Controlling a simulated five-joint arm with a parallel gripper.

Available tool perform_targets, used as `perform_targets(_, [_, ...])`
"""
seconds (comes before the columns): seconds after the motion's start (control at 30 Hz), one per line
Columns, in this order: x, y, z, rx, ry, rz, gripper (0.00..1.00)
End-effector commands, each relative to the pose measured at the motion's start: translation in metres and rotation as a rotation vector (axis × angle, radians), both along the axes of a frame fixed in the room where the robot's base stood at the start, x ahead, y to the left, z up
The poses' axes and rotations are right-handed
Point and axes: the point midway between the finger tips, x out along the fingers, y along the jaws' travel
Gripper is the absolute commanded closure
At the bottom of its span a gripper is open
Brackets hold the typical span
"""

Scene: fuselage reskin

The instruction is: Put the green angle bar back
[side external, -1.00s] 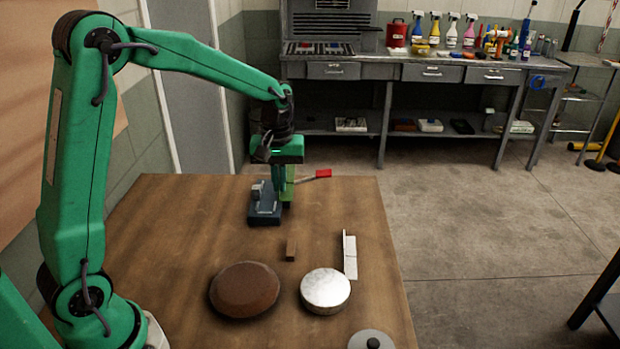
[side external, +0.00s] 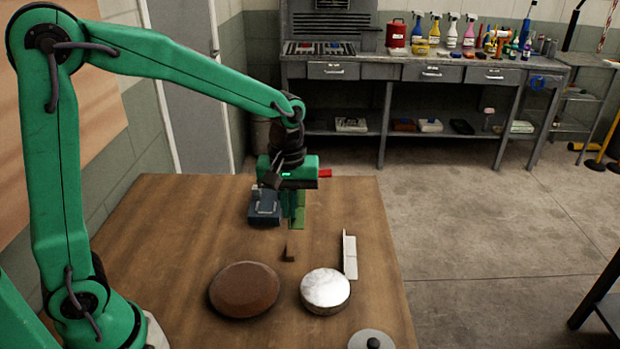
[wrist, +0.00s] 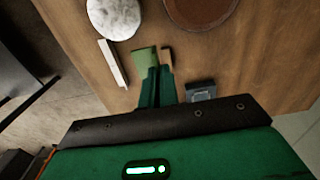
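The light green angle bar (side external: 298,212) hangs below my gripper (side external: 292,194) in the side view, above the wooden table. In the wrist view, the green angle bar (wrist: 145,58) shows at the tips of my two dark green fingers (wrist: 157,72), which are close together and look shut on it. The fingers partly hide the bar. A small brown block (side external: 290,251) stands on the table just below the bar in the side view, and the block (wrist: 166,57) appears beside the bar in the wrist view.
A dark blue vise-like fixture (side external: 264,207) stands behind left, with a red-ended tool (side external: 325,173) behind my gripper. A brown disc (side external: 245,290), a white-topped round piece (side external: 325,288), a pale angle strip (side external: 349,254) and a knobbed grey disc (side external: 371,340) lie nearer. The table's left side is clear.

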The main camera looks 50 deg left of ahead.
Motion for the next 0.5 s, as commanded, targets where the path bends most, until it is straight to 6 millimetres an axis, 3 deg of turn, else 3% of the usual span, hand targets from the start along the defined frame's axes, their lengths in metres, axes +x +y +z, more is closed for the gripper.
perform_targets(0.27, [-0.002,-0.001,-0.001,0.0,0.001,0.001,1.0])
perform_targets(0.5, [0.006,0.019,-0.015,0.0,0.003,0.005,1.0])
